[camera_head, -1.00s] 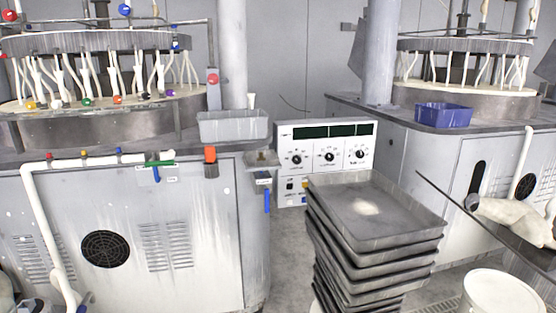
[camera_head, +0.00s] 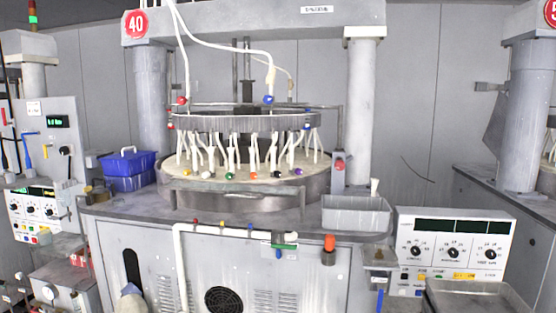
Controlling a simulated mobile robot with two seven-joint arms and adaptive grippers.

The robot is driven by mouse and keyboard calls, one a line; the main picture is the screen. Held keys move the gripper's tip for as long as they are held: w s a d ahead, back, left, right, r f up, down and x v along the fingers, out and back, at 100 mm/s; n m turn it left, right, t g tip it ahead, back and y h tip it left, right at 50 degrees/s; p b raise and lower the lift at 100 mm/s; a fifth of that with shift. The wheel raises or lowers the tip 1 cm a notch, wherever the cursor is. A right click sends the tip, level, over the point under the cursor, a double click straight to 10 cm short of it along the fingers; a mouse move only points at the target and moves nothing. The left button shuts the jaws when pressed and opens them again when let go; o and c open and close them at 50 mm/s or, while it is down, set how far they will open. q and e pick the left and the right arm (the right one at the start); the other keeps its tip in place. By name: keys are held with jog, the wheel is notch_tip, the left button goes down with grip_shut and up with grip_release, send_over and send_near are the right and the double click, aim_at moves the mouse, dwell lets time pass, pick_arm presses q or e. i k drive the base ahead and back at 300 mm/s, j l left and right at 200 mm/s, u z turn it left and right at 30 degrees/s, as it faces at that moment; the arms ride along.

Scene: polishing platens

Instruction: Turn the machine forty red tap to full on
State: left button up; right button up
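Machine forty stands in the middle of the view, marked by a round red "40" sign (camera_head: 136,23) on its upper beam. A white pipe (camera_head: 178,262) runs along its front edge and carries a small red tap (camera_head: 196,222), a yellow tap (camera_head: 222,224), a blue tap (camera_head: 249,227) and a green-handled fitting (camera_head: 284,238). Another red knob (camera_head: 182,100) sits higher up, on the hose line over the round platen (camera_head: 245,190). The red tap is too small to tell how its handle is turned. Neither of my grippers is in view.
A grey tray (camera_head: 356,214) sits on the machine's right corner, with a control box (camera_head: 455,250) beyond it. Gauges and equipment (camera_head: 65,285) crowd the lower left.

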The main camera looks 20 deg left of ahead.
aim_at(181, 100)
jog(key=u, duration=1.4)
jog(key=i+l+u, duration=0.1)
jog(key=u, duration=0.4)
jog(key=i+l+u, duration=0.15)
jog(key=u, duration=0.3)
jog(key=i+l+u, duration=0.15)
jog(key=u, duration=0.35)
jog(key=l, duration=0.05)
